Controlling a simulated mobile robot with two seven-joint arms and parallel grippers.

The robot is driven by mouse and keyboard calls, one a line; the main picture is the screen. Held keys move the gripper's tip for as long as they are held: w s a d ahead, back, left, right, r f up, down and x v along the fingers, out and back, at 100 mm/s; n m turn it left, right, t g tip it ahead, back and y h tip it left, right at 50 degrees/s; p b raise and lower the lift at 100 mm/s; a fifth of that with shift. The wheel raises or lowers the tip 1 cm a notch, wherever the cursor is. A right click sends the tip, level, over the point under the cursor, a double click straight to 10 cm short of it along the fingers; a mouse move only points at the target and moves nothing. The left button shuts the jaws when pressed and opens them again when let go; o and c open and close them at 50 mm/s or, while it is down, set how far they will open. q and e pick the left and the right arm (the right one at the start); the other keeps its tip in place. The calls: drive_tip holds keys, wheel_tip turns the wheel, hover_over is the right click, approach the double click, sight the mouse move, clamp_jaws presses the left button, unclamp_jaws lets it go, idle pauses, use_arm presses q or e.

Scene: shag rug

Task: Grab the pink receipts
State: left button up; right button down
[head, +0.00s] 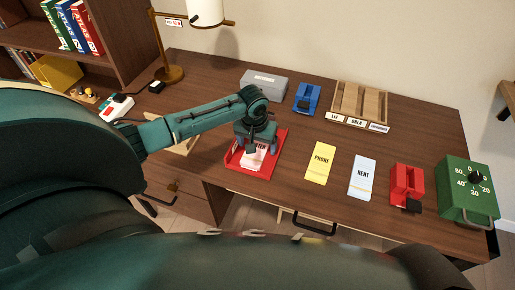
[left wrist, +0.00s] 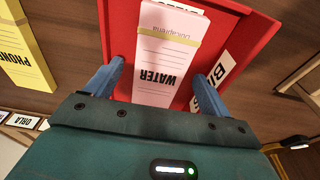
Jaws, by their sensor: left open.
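The pink receipts (left wrist: 163,60) are a banded stack printed "WATER", lying in a red tray (left wrist: 235,25). In the head view, the stack (head: 254,160) shows partly below my left gripper (head: 256,148), in the red tray (head: 232,160). My left gripper is open, pointing down over the tray. In the left wrist view its blue fingers (left wrist: 158,78) stand on either side of the stack with gaps. I cannot tell how far the fingertips are above the tray floor. My right gripper is not in view.
A yellow "PHONE" stack (head: 320,163) and a pale "RENT" stack (head: 361,177) lie right of the tray. Beyond are a red stapler-like object (head: 406,182) and a green timer box (head: 468,190). A wooden sorter (head: 358,102), blue object (head: 307,98) and grey box (head: 264,84) stand behind.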

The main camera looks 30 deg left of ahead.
use_arm(q)
drive_tip(key=shift+f, duration=0.15)
drive_tip(key=c, duration=1.1)
